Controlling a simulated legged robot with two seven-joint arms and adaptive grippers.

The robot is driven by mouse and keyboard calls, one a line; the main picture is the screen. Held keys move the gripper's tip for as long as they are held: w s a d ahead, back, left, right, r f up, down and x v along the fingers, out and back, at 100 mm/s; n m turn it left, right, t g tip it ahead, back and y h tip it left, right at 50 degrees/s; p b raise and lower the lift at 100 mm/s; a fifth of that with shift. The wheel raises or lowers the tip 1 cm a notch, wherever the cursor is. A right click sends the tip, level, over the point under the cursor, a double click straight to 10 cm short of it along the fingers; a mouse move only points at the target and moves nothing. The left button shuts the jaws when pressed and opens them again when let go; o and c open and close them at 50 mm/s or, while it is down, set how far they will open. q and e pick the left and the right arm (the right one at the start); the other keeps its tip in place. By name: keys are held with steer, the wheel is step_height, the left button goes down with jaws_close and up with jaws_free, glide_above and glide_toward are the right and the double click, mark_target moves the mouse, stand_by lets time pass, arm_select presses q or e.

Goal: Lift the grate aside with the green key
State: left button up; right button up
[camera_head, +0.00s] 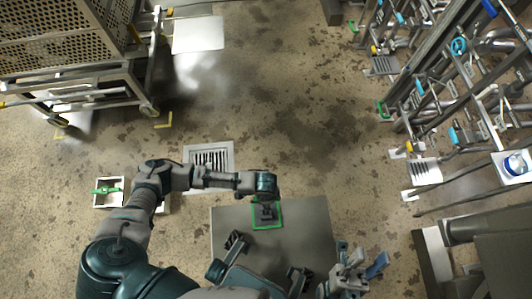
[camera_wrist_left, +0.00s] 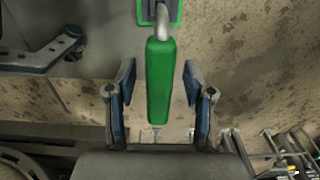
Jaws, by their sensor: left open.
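The green key shows in the left wrist view as a long green handle (camera_wrist_left: 159,80) on a bent metal shaft. Its handle lies between the two fingers of my left gripper (camera_wrist_left: 158,78), which is open with a gap on both sides. The shaft reaches toward a dark, green-edged square. In the head view my left wrist hides most of the key, above the green-edged square (camera_head: 266,214). The slotted grate (camera_head: 209,157) lies in a pale frame on the floor, beyond my left forearm. My right gripper (camera_head: 352,271) is at the lower right, away from both; its finger opening is unclear.
A grey metal plate (camera_head: 235,222) lies under the green-edged square. A white square tray (camera_head: 108,204) holding a green piece (camera_head: 107,190) is at the left. A perforated cage cart (camera_head: 60,40) stands upper left, pipework (camera_head: 440,110) right. Open floor lies between them.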

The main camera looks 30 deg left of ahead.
arm_select(q)
steer(key=shift+f, duration=0.25)
stand_by(0.6)
jaws_close()
